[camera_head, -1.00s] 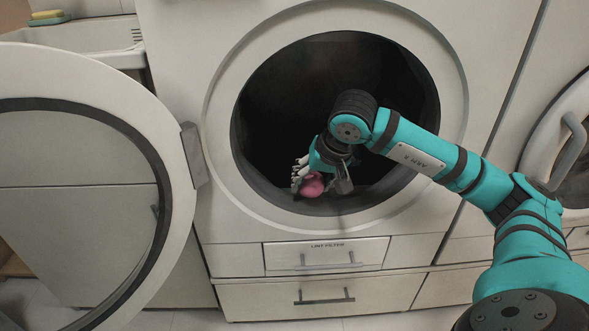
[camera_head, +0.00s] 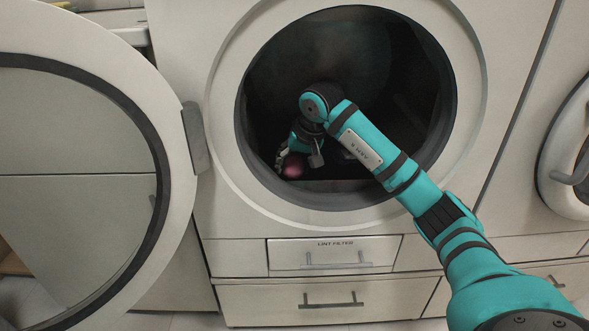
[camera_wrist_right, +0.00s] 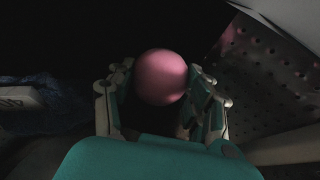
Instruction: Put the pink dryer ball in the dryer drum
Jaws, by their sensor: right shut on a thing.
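The pink dryer ball (camera_head: 293,166) is inside the dark dryer drum (camera_head: 400,110), low and left in the opening in the head view. My right gripper (camera_head: 297,160) reaches through the opening and is shut on the ball. In the right wrist view the ball (camera_wrist_right: 161,77) sits between the two fingers of the right gripper (camera_wrist_right: 163,95), with a finger on each side. The perforated drum wall (camera_wrist_right: 268,75) shows to the right there. Whether the ball touches the drum floor cannot be told. My left gripper is not in view.
The round dryer door (camera_head: 182,200) stands open at the left. The drum's rim (camera_head: 335,197) surrounds my arm. A lint filter drawer (camera_head: 335,255) lies below the opening. In the right wrist view, dark blue cloth (camera_wrist_right: 50,105) with a pale label lies at the left.

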